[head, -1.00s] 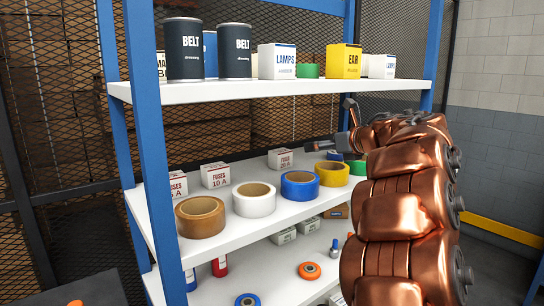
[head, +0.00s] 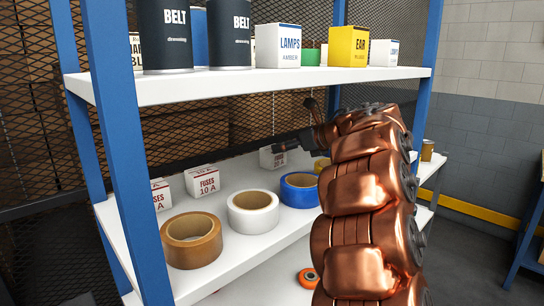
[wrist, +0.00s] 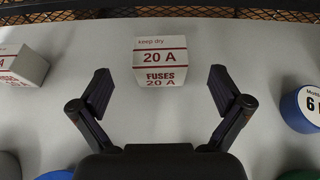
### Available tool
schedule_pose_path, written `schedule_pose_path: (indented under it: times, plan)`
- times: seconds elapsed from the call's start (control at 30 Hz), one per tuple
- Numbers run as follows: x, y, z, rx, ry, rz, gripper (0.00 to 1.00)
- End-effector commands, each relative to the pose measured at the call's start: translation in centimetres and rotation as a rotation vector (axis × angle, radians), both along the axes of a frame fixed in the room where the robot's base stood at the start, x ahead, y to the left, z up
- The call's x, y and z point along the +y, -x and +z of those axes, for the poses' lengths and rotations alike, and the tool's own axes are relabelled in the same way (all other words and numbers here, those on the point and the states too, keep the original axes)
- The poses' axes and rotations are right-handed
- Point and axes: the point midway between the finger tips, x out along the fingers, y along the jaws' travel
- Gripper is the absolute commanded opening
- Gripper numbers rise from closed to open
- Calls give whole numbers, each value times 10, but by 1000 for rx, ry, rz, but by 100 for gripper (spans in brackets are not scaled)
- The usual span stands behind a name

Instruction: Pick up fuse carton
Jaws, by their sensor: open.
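A white fuse carton marked 20 A (wrist: 161,60) stands on the middle shelf, centred in the wrist view. My gripper (wrist: 160,95) is open, its two fingers spread to either side of the near face and short of the carton, with nothing between them. In the head view the 20 A carton (head: 269,158) is partly hidden behind my gripper (head: 284,144) and arm. A 10 A fuse carton (head: 202,181) stands to its left, and another fuse carton (head: 161,194) is partly hidden by the blue post.
Brown (head: 191,254), white (head: 253,222) and blue (head: 299,197) tape rolls stand along the shelf's front. The upper shelf (head: 240,84) holds tins and boxes above my gripper. A blue post (head: 122,150) stands at left. Mesh backs the shelf.

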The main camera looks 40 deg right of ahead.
Motion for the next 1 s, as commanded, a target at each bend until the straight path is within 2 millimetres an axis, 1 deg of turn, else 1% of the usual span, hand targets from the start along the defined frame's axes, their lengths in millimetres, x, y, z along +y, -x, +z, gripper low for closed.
schedule_pose_path:
  times: [0.33, 0.4, 0.6, 1.0]
  plan:
    - [9, -38, -19, 0, -2, 5, 100]
    - [10, -42, -21, 0, -2, 5, 100]
    - [10, -42, -22, 0, 0, 3, 100]
    - [9, -42, -22, 0, 0, 2, 58]
